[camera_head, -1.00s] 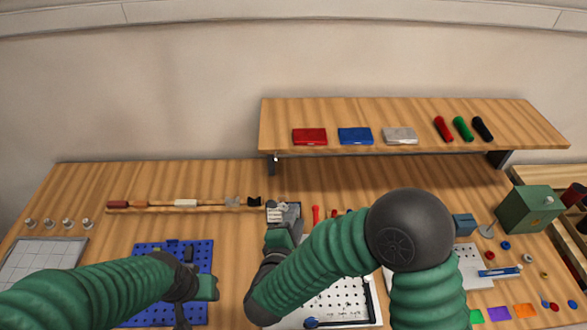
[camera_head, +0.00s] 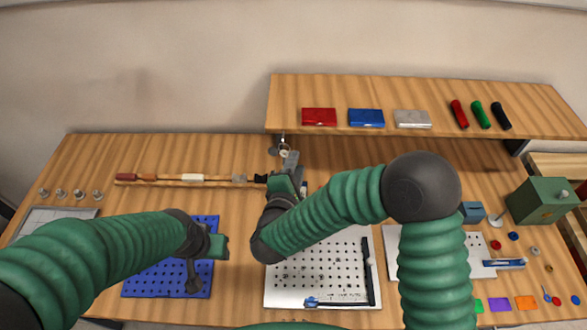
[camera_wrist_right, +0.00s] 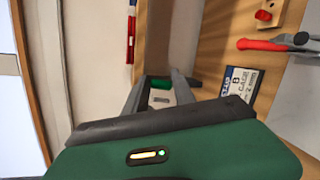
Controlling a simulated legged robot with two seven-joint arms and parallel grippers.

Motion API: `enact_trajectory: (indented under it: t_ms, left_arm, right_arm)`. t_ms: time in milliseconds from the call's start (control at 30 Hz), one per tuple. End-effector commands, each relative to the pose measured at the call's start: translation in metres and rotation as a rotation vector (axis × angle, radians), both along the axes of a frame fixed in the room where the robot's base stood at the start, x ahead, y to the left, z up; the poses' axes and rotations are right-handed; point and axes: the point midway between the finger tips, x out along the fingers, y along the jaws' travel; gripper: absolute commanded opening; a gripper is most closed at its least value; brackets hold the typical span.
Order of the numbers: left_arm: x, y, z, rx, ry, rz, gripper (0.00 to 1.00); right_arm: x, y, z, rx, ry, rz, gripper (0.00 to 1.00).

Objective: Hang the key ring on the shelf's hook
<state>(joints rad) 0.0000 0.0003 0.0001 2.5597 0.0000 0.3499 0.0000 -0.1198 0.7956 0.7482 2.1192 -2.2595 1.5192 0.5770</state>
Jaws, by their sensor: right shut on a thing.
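The wooden shelf (camera_head: 430,128) is on the back wall. A small dark hook or bracket (camera_head: 277,141) hangs under its left end. My right gripper (camera_head: 290,160) is raised just below that end, shut on the key ring (camera_head: 285,149), a small pale shape at its tips. In the right wrist view, a green piece (camera_wrist_right: 160,85) shows between the fingers (camera_wrist_right: 158,92). I cannot tell whether the ring touches the hook. My left gripper (camera_head: 204,262) is low over the blue pegboard (camera_head: 143,284); its jaw opening is unclear.
Red, blue and grey boxes (camera_head: 366,118) and several coloured cylinders (camera_head: 480,115) lie on the shelf. A long rod (camera_head: 215,178) lies left of my right gripper. A white pegboard (camera_head: 320,270) is below my right arm; a green box (camera_head: 538,200) stands at right.

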Motion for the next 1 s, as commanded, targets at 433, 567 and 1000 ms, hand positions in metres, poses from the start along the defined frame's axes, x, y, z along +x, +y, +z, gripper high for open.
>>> enact_trajectory:
  t_ms: [433,567,1000]
  left_arm:
    - [0.000,0.000,0.009,0.000,-0.001,0.000,0.45]
    - [0.000,0.000,-0.003,0.000,0.001,0.000,0.45]
    - [0.000,0.000,-0.018,0.000,0.000,0.000,0.45]
  right_arm:
    - [0.032,0.001,-0.007,0.000,0.000,-0.001,0.00]
    - [0.037,0.001,-0.012,0.000,-0.002,0.000,0.00]
    - [0.043,0.002,-0.013,-0.001,0.000,0.000,0.00]
